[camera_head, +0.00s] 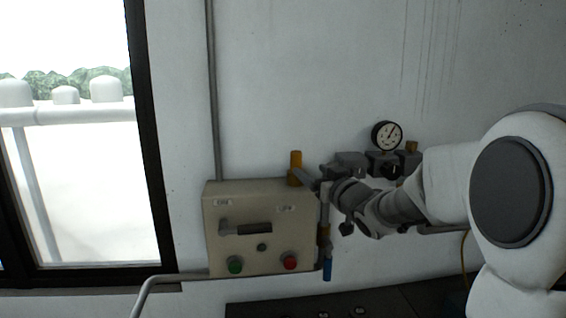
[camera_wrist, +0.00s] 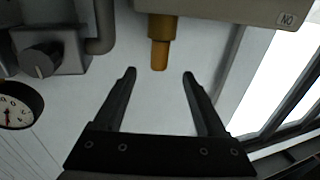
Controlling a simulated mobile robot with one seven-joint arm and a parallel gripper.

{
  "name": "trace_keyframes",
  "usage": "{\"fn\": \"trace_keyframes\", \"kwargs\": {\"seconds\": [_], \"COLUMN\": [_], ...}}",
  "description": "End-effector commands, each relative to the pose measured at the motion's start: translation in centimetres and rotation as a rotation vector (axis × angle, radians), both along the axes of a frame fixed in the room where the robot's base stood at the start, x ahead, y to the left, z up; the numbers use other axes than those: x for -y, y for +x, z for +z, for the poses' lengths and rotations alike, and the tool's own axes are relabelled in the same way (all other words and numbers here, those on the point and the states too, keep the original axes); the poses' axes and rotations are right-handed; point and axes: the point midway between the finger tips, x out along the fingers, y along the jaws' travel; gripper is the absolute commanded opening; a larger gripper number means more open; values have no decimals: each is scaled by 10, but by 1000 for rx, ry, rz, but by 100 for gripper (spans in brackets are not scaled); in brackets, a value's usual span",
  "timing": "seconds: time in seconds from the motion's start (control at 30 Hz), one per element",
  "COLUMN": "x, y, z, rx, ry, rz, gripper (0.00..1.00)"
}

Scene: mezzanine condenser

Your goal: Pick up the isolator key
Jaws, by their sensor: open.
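An upright orange-yellow peg (camera_head: 296,161) stands at the top right corner of a beige control box (camera_head: 232,205). It may be the isolator key, but no label on it can be read. My gripper (camera_head: 310,180) is beside it, just to its right. In the wrist view, which is turned upside down, the peg (camera_wrist: 159,44) points down from the box (camera_wrist: 225,8). It lies ahead of the gap between the open fingers (camera_wrist: 159,74), and neither finger appears to touch it. A small blue-ended item (camera_head: 327,270) hangs by the box's lower right side; my arm partly hides that area.
The box front has a lever handle (camera_head: 252,229), a green button (camera_head: 235,265) and a red button (camera_head: 290,262). A pressure gauge (camera_head: 387,136) and grey fittings are on the wall to the right. A conduit (camera_head: 212,90) runs up the wall; a window is at left.

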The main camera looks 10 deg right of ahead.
Motion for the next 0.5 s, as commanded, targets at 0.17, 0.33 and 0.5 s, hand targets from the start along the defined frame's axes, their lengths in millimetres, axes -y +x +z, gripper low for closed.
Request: {"fn": "trace_keyframes", "kwargs": {"seconds": [0.17,0.33,0.5], "x": [-9,-12,-14], "y": [29,44,51], "z": [1,0,0], "rx": [-1,0,-1], "ry": [2,1,0], "rz": [3,1,1], "gripper": [74,74,74]}}
